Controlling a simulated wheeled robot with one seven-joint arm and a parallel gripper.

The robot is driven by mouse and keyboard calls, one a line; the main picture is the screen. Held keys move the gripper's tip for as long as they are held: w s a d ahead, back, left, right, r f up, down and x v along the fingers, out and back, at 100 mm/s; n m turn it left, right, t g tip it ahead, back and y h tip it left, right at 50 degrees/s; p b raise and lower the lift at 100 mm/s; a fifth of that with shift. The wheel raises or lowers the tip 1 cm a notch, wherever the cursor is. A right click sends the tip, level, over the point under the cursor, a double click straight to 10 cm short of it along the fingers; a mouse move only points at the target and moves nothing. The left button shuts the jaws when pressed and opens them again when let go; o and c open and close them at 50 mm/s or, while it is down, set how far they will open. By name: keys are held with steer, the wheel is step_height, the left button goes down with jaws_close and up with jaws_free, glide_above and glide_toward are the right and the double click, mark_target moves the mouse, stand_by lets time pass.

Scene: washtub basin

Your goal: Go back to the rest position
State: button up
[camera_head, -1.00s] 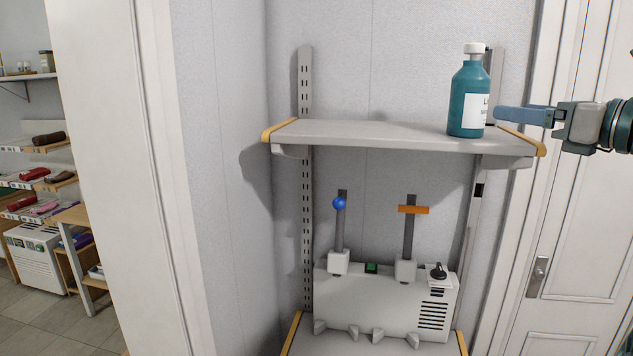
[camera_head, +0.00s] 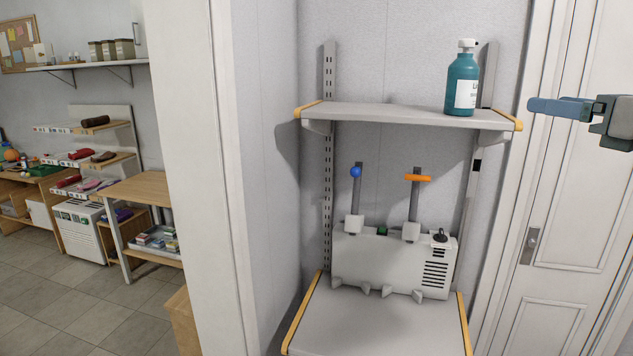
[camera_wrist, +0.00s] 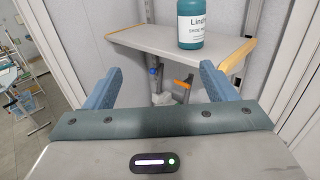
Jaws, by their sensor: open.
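My gripper (camera_head: 560,107) is at the right of the head view, in front of the white door, with empty jaws. In the wrist view its two blue fingers (camera_wrist: 158,88) stand wide apart with nothing between them. A teal bottle (camera_head: 461,80) with a white cap and white label stands upright on the upper grey shelf (camera_head: 380,113), near its right end. The bottle also shows in the wrist view (camera_wrist: 203,25), beyond the fingers and apart from them; its top is cut off there.
A white device (camera_head: 390,262) with a blue ball lever, an orange-handled lever and a black knob stands on the lower shelf (camera_head: 375,325). A white door (camera_head: 570,210) is at the right. Through the opening at left are a wooden table (camera_head: 140,190), shelves and open floor (camera_head: 100,320).

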steer(key=w+d+m+t+h, duration=0.1)
steer(key=w+m+t+h, duration=0.2)
steer(key=m, duration=0.6)
steer(key=w+d+m+t+h, duration=0.1)
steer(key=w+m+t+h, duration=0.15)
steer(key=m+h, duration=0.45)
steer(key=s+a+f+m+g+h, duration=0.1)
steer(key=a+f+m+g, duration=0.25)
steer(key=f+m, duration=0.55)
steer(key=s+a+f+m+g+h, duration=0.15)
steer(key=f+m+g, duration=0.25)
steer(key=f+m, duration=0.55)
steer(key=s+a+f+m+g+y, duration=0.2)
steer(key=s+a+f+g, duration=0.3)
steer(key=s+a+f, duration=0.3)
steer(key=s+a+f+m+g+y, duration=0.2)
steer(key=s+a+f+m+g, duration=0.2)
steer(key=s+a+f, duration=0.5)
step_height(320, 180, down, 5)
steer(key=shift+r+m+g, duration=0.15)
steer(key=shift+m+g, duration=0.2)
steer(key=shift+g, duration=0.15)
